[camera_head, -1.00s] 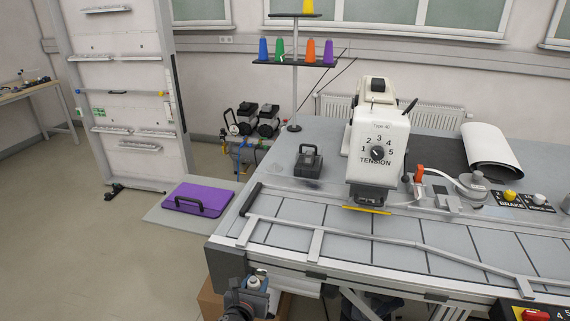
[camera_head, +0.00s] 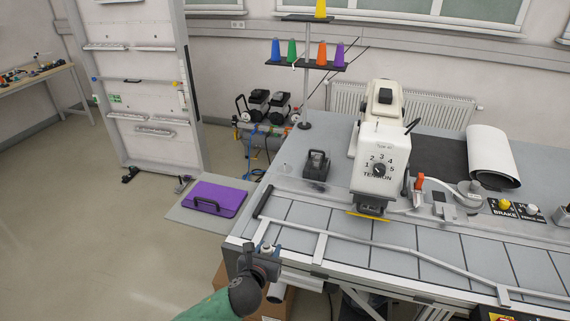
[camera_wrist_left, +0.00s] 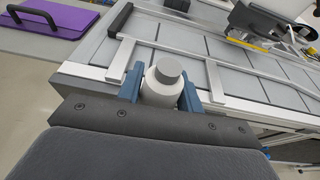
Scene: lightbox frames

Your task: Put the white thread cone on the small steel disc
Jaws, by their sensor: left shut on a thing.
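My left gripper (camera_head: 266,252) is at the near left corner of the worktable in the head view, around the table's front edge. In the left wrist view its two blue fingers (camera_wrist_left: 160,92) are shut on a pale, tapered body with a grey round top, which I take as the white thread cone (camera_wrist_left: 162,90). It stands roughly upright between the fingers; its lower part is hidden. In the head view only a small pale bit of it (camera_head: 267,246) shows. I cannot surely pick out the small steel disc. My right gripper is not in view.
The table (camera_head: 290,211) carries a rail (camera_head: 381,241) along its front, a white tension machine (camera_head: 380,160), a black-handled block (camera_head: 316,165) and a round steel fitting (camera_head: 471,191). A stand (camera_head: 306,68) holds several coloured cones. A purple case (camera_head: 214,198) lies left.

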